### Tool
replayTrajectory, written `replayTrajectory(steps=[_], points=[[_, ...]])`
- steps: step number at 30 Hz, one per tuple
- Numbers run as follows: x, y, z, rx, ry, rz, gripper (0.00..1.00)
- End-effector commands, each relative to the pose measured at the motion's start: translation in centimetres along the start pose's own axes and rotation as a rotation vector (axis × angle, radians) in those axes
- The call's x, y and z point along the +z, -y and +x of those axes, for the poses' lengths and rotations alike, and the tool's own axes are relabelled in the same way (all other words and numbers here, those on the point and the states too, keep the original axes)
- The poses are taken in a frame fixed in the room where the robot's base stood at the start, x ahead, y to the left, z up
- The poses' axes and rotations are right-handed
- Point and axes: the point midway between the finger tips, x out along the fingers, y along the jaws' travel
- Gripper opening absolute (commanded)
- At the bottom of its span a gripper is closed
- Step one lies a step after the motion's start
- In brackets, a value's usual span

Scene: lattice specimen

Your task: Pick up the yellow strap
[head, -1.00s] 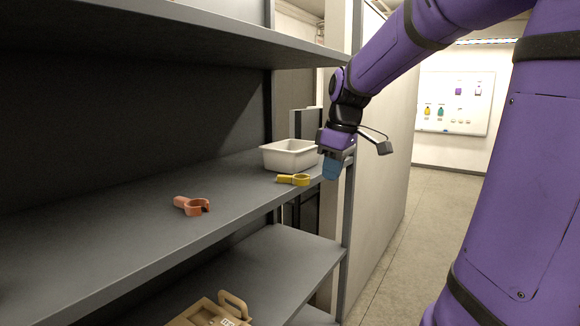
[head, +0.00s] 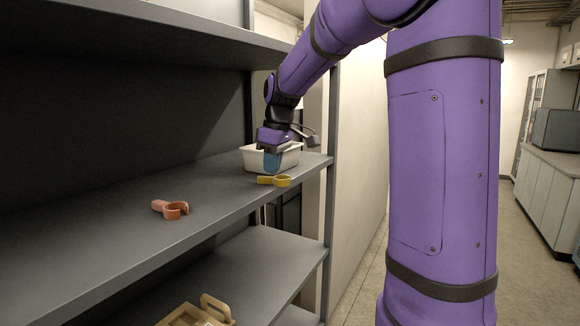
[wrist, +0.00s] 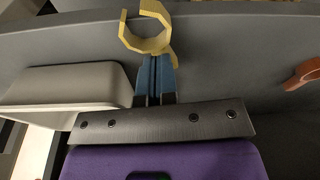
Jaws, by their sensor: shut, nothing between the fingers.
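The yellow strap (head: 275,181) lies on the middle shelf near its front edge, a flat tab with an open ring at its right end. In the wrist view the yellow strap (wrist: 149,30) shows just beyond the fingertips, its ring pointing away and its tab end partly hidden behind the fingers. My gripper (head: 271,168) has blue fingers pointing down, above and close to the strap, in front of the white bin. In the wrist view my gripper (wrist: 155,62) has its fingers together with nothing between them. I cannot tell whether they touch the strap.
A white bin (head: 290,160) stands right behind my gripper. An orange strap (head: 171,209) lies farther left on the grey shelf (head: 100,235); it also shows in the wrist view (wrist: 303,74). A shelf above limits height. A tan crate (head: 200,312) sits on the lower shelf.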

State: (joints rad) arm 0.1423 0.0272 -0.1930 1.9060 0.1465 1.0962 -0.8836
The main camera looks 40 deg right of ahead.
Motion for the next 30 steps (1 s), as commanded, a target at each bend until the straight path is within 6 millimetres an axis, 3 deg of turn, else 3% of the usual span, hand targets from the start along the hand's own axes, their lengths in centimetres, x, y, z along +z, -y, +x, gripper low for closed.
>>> replayTrajectory(steps=[2,7,18,25,30], points=[[-0.7,0.0,0.3,-0.001,0.001,0.001,0.0],[-0.3,0.0,1.5,0.0,0.001,0.002,0.0],[-0.1,0.1,2.1,-0.006,0.008,0.002,0.0],[1.9,0.0,1.8,-0.008,0.012,0.006,0.0],[2.0,-0.1,1.8,-0.007,0.014,0.007,0.0]])
